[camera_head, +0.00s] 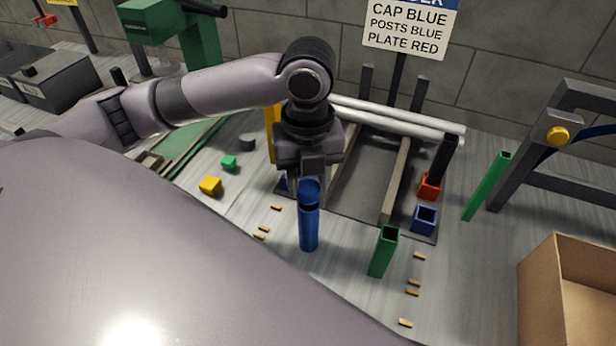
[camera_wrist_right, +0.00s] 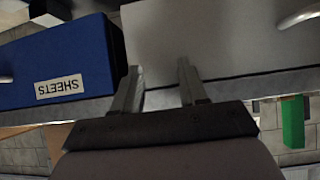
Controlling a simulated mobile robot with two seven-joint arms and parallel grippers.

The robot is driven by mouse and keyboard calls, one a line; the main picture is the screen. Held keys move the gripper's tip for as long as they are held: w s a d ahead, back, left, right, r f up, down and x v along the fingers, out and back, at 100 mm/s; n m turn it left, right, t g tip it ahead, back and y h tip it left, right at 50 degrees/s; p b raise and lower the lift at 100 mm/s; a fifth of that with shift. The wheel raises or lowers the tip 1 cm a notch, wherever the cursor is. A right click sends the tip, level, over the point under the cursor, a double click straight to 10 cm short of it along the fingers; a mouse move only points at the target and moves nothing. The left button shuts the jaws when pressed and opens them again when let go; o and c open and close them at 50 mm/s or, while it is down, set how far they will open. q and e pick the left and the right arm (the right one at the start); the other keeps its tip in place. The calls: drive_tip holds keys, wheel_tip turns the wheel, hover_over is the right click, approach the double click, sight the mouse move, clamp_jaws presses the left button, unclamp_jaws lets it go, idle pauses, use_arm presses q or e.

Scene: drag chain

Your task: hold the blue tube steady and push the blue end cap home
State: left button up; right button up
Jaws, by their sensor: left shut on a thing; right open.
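The blue tube (camera_head: 308,231) stands about upright in the middle of the head view. The blue end cap (camera_head: 311,187) is at its top, with a dark band between cap and tube; how deep the cap sits cannot be told. My left gripper (camera_head: 311,174) comes from behind and above and is shut at the tube's upper end; its fingertips are mostly hidden. My right gripper (camera_wrist_right: 161,85) is open and empty in the right wrist view, with no tube or cap there.
Green posts (camera_head: 383,252) (camera_head: 487,187) stand to the right, near a blue socket (camera_head: 425,219) and a red one (camera_head: 430,186). White rods (camera_head: 400,120) lie behind. A cardboard box (camera_head: 567,290) is at lower right. A blue bin marked SHEETS (camera_wrist_right: 58,62) shows in the wrist view.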

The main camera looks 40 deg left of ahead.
sight(307, 185)
use_arm(q)
drive_tip(key=shift+f, duration=0.85)
drive_tip(key=o, duration=1.1)
drive_tip(key=shift+r, duration=0.1)
wheel_tip(307, 185, up, 7)
drive_tip(key=shift+s, duration=0.1)
